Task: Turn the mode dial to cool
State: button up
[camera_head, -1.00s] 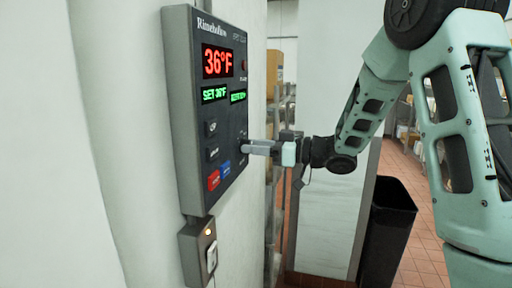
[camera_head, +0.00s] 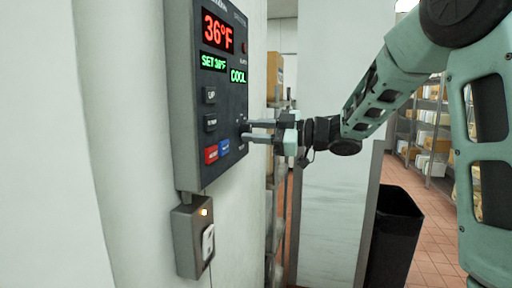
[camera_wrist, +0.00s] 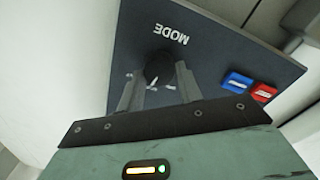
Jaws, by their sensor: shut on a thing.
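The mode dial (camera_wrist: 158,66) is a dark round knob under the word MODE in the wrist view, with a white pointer mark. My gripper (camera_wrist: 155,84) has one finger on each side of it and is shut on it. In the head view my gripper (camera_head: 247,131) reaches the lower right of the grey control panel (camera_head: 187,135) from the right, and the dial is mostly hidden there. The panel's green mode display (camera_head: 238,76) reads COOL. The red display (camera_head: 217,32) reads 36°F, and a green line reads SET 36°F.
Red (camera_head: 211,154) and blue (camera_head: 224,147) buttons sit close to my fingers, below UP and down buttons. A small grey switch box (camera_head: 190,240) with a lit lamp hangs below the panel. A black bin (camera_head: 395,235) stands on the tiled floor; shelves are behind.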

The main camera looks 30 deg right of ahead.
jog(key=shift+f+n+b, duration=0.1)
jog(key=shift+n+b, duration=1)
jog(key=shift+b, duration=0.15)
jog(key=o, duration=1)
jog(key=b+v, duration=0.4)
jog(key=v, duration=1.3)
jog(key=shift+s+d, duration=0.2)
